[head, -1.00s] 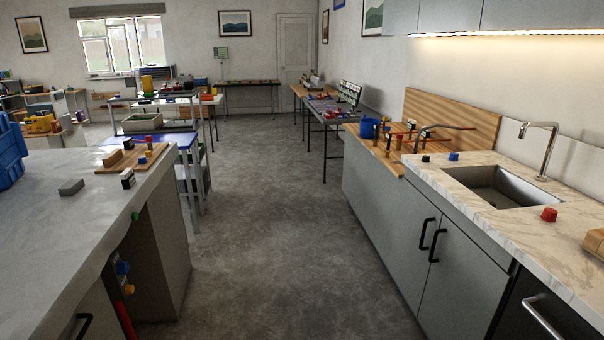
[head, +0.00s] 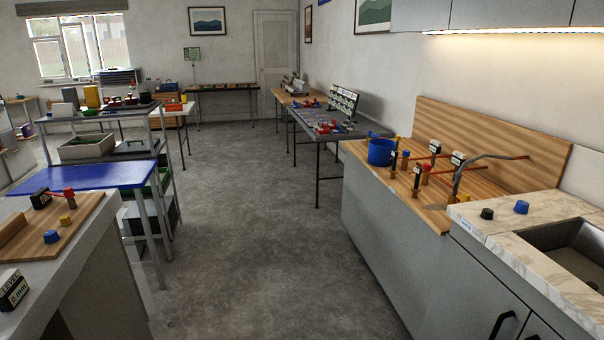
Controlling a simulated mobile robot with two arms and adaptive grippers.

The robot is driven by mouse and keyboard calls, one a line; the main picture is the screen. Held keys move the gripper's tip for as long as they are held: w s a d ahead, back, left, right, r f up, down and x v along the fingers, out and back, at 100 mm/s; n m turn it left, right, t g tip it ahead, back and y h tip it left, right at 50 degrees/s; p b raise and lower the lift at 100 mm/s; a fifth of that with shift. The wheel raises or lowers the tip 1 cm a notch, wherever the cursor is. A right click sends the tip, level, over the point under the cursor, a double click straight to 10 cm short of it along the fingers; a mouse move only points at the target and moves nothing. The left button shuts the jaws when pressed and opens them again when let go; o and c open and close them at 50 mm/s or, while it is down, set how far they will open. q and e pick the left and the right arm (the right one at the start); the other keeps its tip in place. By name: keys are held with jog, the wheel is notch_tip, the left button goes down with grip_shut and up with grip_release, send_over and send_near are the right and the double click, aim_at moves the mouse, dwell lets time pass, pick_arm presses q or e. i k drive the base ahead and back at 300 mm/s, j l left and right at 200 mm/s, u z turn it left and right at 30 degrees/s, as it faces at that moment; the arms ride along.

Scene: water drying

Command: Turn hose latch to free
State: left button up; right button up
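A grey curved hose or pipe (head: 471,166) stands on the wooden section of the right counter (head: 425,214). Several red-orange rods (head: 504,159) on small wooden posts and several black-and-white tags (head: 416,177) are around it. One of these rods may be the hose latch, but they are too small to tell which, or how it is turned. A blue bucket (head: 381,152) stands at the left of this group. Neither of my grippers is in view.
A sink (head: 575,250) is at the right, with a blue knob (head: 521,207) and a black knob (head: 487,214) beside it. A left counter (head: 100,262) and a blue-topped table (head: 85,178) border the left. The grey floor (head: 245,220) between is clear.

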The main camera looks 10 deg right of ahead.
aim_at(466, 198)
jog(key=i+z, duration=0.4)
jog(key=i+j+z, duration=0.15)
jog(key=i+z, duration=0.25)
jog(key=i+j+z, duration=0.25)
jog(key=z, duration=0.2)
jog(key=i+j+z, duration=1.05)
jog(key=j+z, duration=0.15)
jog(key=j+u, duration=0.25)
jog(key=j, duration=0.3)
jog(key=i+j+u, duration=0.1)
jog(key=j+u, duration=0.15)
jog(key=j, duration=0.25)
